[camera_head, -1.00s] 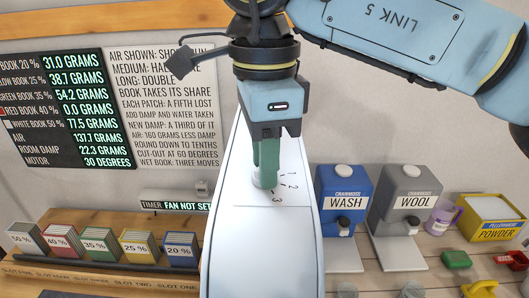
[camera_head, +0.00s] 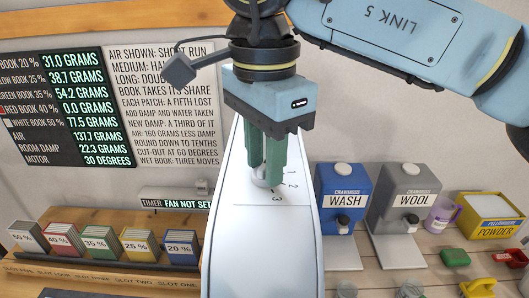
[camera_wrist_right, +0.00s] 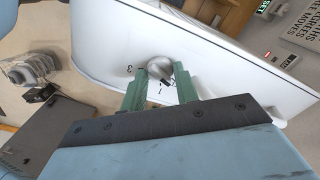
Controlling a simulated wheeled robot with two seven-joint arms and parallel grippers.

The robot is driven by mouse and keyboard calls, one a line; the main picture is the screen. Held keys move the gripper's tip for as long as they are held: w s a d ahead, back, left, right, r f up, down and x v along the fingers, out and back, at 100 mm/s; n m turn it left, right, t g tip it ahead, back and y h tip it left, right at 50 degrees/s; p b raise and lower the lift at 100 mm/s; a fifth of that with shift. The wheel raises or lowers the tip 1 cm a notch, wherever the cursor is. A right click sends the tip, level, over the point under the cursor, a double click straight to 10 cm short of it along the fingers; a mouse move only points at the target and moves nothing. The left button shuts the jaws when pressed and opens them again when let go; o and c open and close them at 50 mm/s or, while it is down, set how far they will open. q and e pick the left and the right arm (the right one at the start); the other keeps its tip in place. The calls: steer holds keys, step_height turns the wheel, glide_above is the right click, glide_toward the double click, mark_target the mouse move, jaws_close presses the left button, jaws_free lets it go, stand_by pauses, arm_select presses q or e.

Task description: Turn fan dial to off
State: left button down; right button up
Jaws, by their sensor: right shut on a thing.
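The fan dial (camera_head: 262,178) is a small pale knob on a white panel (camera_head: 275,219), with the marks 1, 2 and 3 printed around its right side. My right gripper (camera_head: 268,176) reaches down to it with its green fingers, shut on the dial. In the right wrist view the round dial (camera_wrist_right: 160,68) sits between the two finger ends (camera_wrist_right: 163,80), with marks 3 and 1 showing. Part of the dial and the print around it is hidden by the fingers. My left gripper is not in view.
Colored books (camera_head: 97,243) stand in a rack at the left. A dark board (camera_head: 65,110) hangs behind.

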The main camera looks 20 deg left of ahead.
mark_target(264, 164)
steer(key=o, duration=1)
step_height(264, 164, up, 14)
steer(key=shift+f, duration=0.25)
